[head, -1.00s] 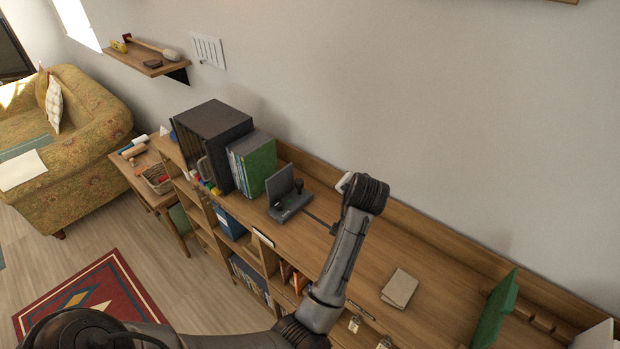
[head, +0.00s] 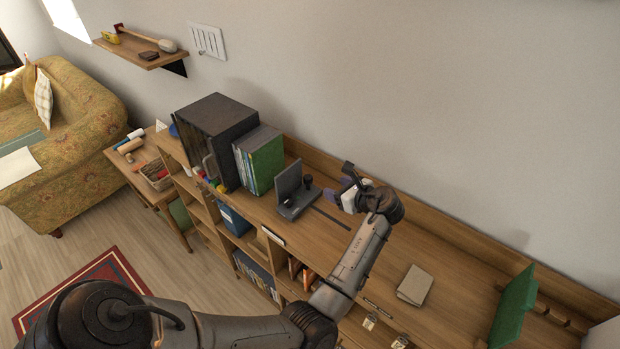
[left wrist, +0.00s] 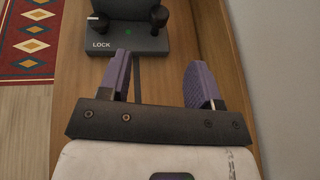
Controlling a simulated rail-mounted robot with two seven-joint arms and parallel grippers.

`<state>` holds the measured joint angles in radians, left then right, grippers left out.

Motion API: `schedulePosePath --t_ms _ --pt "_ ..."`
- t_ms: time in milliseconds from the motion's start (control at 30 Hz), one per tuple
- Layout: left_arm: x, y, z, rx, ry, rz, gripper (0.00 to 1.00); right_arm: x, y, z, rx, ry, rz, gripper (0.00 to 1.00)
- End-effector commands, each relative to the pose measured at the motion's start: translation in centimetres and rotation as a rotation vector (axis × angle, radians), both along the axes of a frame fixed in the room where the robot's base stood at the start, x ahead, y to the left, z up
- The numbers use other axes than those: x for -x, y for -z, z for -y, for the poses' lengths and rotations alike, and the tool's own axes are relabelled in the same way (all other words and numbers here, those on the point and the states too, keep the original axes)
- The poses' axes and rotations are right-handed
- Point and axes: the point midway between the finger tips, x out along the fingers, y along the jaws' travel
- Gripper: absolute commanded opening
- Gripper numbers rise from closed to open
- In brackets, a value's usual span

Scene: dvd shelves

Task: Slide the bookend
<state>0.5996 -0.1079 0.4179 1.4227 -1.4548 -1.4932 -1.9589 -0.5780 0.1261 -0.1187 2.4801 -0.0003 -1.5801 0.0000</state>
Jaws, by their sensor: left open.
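The dark grey bookend (head: 288,183) stands upright on the wooden shelf top, a short gap to the right of the books. Its base has two black knobs, and a dark slot runs from it along the shelf top. In the left wrist view the gripper (left wrist: 159,66) points at the base, without visible contact. My right gripper is out of view.
Green and blue books (head: 259,160) and a black box (head: 215,135) stand left of the bookend. A closed notebook (head: 415,286) lies to the right, and a green panel (head: 514,305) stands farther right. A back ledge and wall border the shelf top.

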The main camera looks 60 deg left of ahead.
Motion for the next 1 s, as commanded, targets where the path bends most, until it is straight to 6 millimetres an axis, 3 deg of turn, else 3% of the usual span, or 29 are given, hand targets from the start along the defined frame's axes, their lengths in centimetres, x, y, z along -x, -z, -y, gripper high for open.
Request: schedulePosePath --t_ms 600,1000 --pt "1.7 3.8 -9.5 0.0 -0.002 0.0 0.58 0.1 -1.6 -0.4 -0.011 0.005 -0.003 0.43" --pt "2.1 5.0 -11.9 0.0 -0.002 0.002 0.58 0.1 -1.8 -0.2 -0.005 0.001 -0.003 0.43"
